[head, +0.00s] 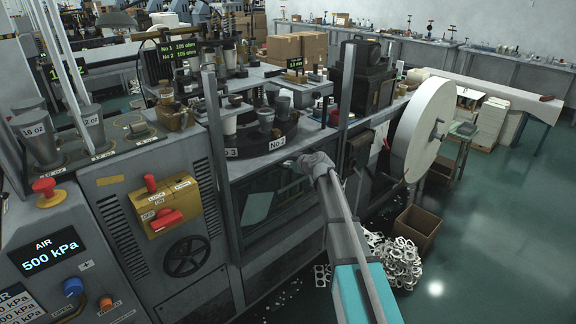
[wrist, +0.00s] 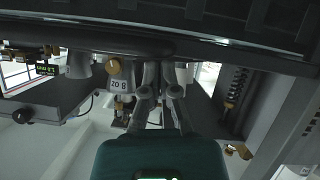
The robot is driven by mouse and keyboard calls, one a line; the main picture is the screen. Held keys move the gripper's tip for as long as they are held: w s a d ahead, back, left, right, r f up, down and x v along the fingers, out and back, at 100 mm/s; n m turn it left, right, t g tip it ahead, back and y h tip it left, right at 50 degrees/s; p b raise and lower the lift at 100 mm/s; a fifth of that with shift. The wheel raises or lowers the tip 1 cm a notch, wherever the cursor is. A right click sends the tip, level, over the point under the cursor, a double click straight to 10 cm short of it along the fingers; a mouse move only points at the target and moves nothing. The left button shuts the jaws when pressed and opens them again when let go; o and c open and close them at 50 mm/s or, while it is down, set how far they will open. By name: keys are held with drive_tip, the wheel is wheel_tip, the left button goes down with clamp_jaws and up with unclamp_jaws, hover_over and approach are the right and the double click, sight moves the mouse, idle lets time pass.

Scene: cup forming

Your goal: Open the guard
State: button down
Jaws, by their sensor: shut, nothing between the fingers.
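A grey upright frame (head: 217,150) with a dark pane low in it stands at the front of the cup-forming machine in the head view. I take it for the guard, but cannot tell how far it is open or shut. My gripper (head: 303,163) is in front of this frame, just below the dark turntable (head: 262,138) with the No 2 and No 3 labels. In the wrist view, my gripper (wrist: 157,72) has its fingers together and holds nothing. I cannot tell whether they touch the frame.
A yellow switch box (head: 168,205) with red knobs and an air panel (head: 50,250) are at the left. A large white paper roll (head: 423,130) is at the right. White scrap rings (head: 395,262) and a cardboard box (head: 418,230) lie on the floor. The green floor at right is clear.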

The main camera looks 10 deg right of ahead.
drive_tip(key=s+d+r+p, duration=0.3)
drive_tip(key=s+r+p, duration=0.4)
drive_tip(key=r+p, duration=0.1)
drive_tip(key=shift+s+d, duration=0.3)
drive_tip(key=shift+d, duration=0.1)
idle(0.3)
drive_tip(key=s+f+m+g+h, duration=0.2)
drive_tip(key=s+f+m+g, duration=0.1)
drive_tip(key=s, duration=0.7)
drive_tip(key=s+d+f+m+g+h, duration=0.1)
drive_tip(key=s+f+m+g+h, duration=0.1)
drive_tip(key=s, duration=0.9)
drive_tip(key=s+d+f+m+g+h, duration=0.1)
drive_tip(key=s+f+m+g+h, duration=0.2)
drive_tip(key=s, duration=0.8)
wheel_tip(320, 180, down, 3)
drive_tip(key=m+g, duration=0.1)
drive_tip(key=g, duration=0.2)
drive_tip(key=shift+d+r, duration=0.2)
